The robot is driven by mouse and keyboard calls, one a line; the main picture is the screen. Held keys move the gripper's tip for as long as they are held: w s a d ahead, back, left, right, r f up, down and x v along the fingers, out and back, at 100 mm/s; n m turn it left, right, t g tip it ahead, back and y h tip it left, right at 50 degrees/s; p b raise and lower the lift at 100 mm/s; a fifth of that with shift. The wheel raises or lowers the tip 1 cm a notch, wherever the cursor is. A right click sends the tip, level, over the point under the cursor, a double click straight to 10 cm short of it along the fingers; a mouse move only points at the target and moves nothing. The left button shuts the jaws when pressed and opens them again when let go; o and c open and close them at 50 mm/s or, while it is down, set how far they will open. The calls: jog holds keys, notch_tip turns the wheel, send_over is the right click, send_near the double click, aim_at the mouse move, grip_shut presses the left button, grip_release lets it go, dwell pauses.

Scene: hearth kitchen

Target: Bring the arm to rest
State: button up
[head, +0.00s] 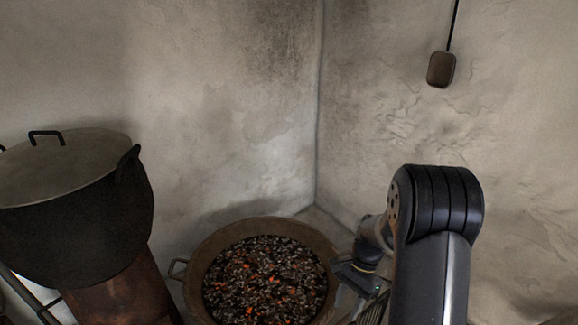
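My arm (435,230) rises at the lower right of the head view and bends over at a thick black joint. Beyond it my gripper (362,282) shows only in part, low and just right of the round pan of embers. My own arm hides much of it. I cannot tell whether its fingers are open or shut, or whether anything is between them.
A wide pan (205,252) full of dark coals and glowing embers (265,280) stands in the corner, close left of my gripper. A large black lidded pot (85,225) stands at left. A small brown box (441,69) hangs on the right wall (530,150).

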aim_at(339, 323)
jog(key=b+x, duration=0.2)
jog(key=x, duration=0.5)
jog(key=shift+f, duration=0.2)
jog(key=shift+r+p, duration=0.85)
jog(key=shift+r, duration=1.4)
jog(key=shift+f, duration=0.15)
